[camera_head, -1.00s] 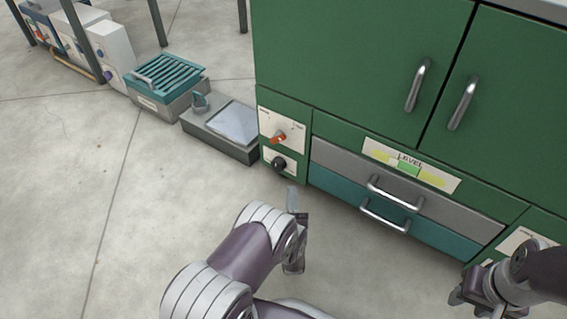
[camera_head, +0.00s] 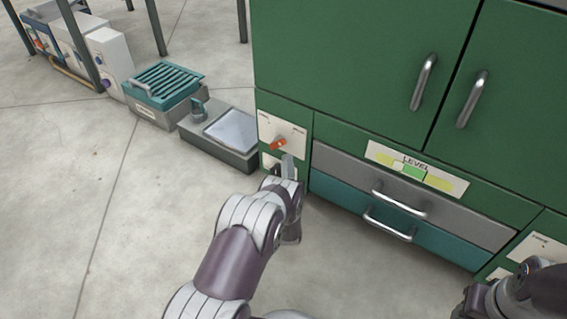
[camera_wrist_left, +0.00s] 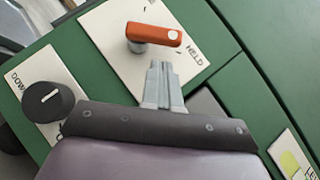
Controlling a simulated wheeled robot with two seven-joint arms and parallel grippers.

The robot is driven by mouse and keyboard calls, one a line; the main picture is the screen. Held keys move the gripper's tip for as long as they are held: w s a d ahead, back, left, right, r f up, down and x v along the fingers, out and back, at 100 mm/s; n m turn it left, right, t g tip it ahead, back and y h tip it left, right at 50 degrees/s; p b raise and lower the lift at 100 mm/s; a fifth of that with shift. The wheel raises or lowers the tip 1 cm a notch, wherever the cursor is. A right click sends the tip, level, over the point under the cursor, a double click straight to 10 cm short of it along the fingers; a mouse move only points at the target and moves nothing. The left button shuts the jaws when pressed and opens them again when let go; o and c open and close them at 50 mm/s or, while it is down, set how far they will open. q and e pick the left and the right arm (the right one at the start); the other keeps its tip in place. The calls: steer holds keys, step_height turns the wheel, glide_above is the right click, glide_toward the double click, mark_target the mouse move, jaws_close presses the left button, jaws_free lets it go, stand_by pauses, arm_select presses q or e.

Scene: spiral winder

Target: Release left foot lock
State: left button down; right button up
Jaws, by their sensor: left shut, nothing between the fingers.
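An orange lever (camera_head: 278,144) sits on a white plate (camera_head: 291,132) at the lower left of the green cabinet. In the left wrist view the lever (camera_wrist_left: 154,35) lies crosswise, its flat end pointing right, beside the word HELD on the plate. My left gripper (camera_head: 287,165) is shut and empty, just below the lever. In the left wrist view its fingertips (camera_wrist_left: 160,70) point up at the lever, and a small gap appears between them. My right gripper (camera_head: 478,303) shows only partly at the lower right, and its jaws cannot be made out.
A black knob (camera_wrist_left: 48,101) on another plate is beside my left gripper. Two drawers with handles (camera_head: 400,204) and a LEVEL gauge (camera_head: 413,171) are to the right. A grey box (camera_head: 218,142) stands on the floor at left. The floor in front is clear.

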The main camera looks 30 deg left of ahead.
mark_target(277, 144)
arm_select(q)
steer(key=shift+a+r, duration=0.75)
steer(key=shift+r, duration=0.05)
